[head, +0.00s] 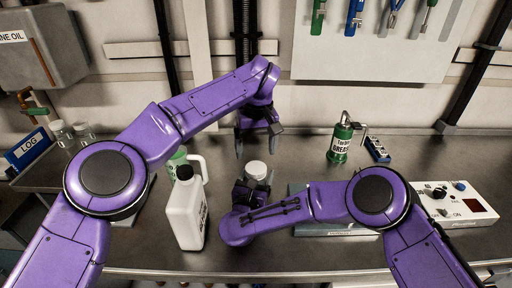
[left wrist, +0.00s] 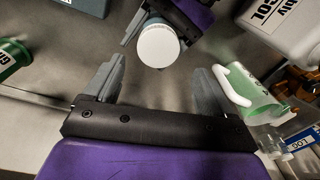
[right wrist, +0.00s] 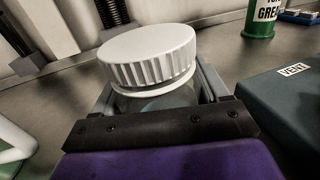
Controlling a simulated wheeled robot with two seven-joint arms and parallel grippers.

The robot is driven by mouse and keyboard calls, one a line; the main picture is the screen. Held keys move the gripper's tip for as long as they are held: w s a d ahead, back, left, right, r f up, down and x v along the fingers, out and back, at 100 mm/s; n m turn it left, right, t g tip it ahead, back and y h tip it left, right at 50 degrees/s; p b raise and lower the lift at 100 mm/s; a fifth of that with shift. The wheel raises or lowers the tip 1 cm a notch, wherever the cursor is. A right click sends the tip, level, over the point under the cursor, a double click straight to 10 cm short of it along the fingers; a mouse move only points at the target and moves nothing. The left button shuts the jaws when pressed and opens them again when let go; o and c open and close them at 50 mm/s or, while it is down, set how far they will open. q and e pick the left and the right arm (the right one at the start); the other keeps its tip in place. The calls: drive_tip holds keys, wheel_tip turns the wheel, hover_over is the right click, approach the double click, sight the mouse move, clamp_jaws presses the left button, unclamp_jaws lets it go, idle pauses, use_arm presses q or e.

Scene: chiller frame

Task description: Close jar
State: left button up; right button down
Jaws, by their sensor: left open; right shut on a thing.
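A clear jar with a white ribbed lid (head: 256,170) stands near the middle of the bench. My right gripper (right wrist: 158,92) is shut around the jar's glass body, below the lid. In the right wrist view the lid (right wrist: 147,58) sits on top of the jar, with a thin white ring under its skirt; I cannot tell how tightly it is on. My left gripper (head: 256,143) is open and empty, its fingers pointing down just above and behind the lid. In the left wrist view the lid (left wrist: 158,46) lies just beyond the gap between the open fingers (left wrist: 160,75), apart from them.
A white jug (head: 186,212) and a green-and-white container (head: 178,162) stand left of the jar. A teal box (right wrist: 290,95) lies close to its right. A green grease can (head: 340,145) and a control box (head: 450,203) are further right. Bare bench lies behind the jar.

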use_arm(q)
drive_tip(key=n, duration=0.5)
drive_tip(key=shift+r, duration=0.3)
drive_tip(key=n, duration=0.3)
drive_tip(key=shift+a+r+n, duration=0.1)
drive_tip(key=shift+n, duration=0.3)
drive_tip(key=n, duration=0.6)
drive_tip(key=shift+w+r, duration=0.1)
drive_tip(key=shift+r, duration=0.1)
drive_tip(key=n, duration=0.3)
drive_tip(key=shift+a+n, duration=0.1)
drive_tip(key=shift+n, duration=0.2)
drive_tip(key=n, duration=0.6)
drive_tip(key=shift+r, duration=0.2)
drive_tip(key=n, duration=0.3)
drive_tip(key=shift+r, duration=0.1)
drive_tip(key=n, duration=0.6)
drive_tip(key=shift+r, duration=0.1)
drive_tip(key=n, duration=0.6)
drive_tip(key=shift+n, duration=0.4)
drive_tip(key=n, duration=0.6)
drive_tip(key=shift+r, duration=0.1)
drive_tip(key=n, duration=1.1)
drive_tip(key=shift+d, duration=0.25)
drive_tip(key=n, duration=0.3)
